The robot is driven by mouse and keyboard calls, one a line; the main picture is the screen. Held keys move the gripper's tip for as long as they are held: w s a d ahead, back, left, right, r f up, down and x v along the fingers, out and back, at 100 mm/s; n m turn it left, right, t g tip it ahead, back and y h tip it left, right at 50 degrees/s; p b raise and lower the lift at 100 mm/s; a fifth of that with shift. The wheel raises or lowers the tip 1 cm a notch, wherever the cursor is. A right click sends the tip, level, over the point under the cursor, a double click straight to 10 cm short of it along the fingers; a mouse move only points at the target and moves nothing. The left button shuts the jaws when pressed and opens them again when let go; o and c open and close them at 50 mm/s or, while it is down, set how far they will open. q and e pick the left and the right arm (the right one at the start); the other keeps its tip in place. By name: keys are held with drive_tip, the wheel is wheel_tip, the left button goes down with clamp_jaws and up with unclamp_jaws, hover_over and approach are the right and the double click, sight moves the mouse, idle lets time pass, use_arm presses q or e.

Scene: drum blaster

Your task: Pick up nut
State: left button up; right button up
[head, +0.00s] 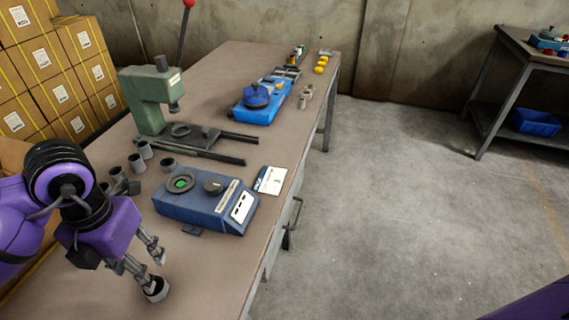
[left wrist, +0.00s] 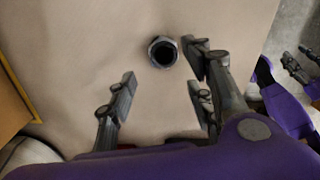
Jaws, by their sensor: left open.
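The nut (head: 157,291) is a grey metal ring with a dark hole on the bare near part of the workbench (head: 215,275). In the left wrist view the nut (left wrist: 154,44) shows a hexagonal outline and lies just beyond the fingers, closer to the right-hand finger. My left gripper (head: 152,268) is open and empty, pointing down, with its fingertips close to the nut. The wrist view shows its spread fingers (left wrist: 160,72) on both sides. My right gripper (left wrist: 299,65) shows partly at the right edge of the wrist view; its opening is unclear.
A blue device (head: 205,207) with round dials stands beyond my left gripper. Several grey cylinders (head: 137,163) and a green press (head: 145,100) stand farther back. Cardboard boxes (head: 50,75) are stacked at left. The bench around the nut is clear.

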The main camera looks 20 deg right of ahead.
sight(155, 290)
use_arm(q)
wheel_tip(155, 290, down, 8)
drive_tip(key=shift+d+r, duration=0.1)
drive_tip(key=shift+r, duration=0.15)
drive_tip(key=shift+w, duration=0.1)
clamp_jaws()
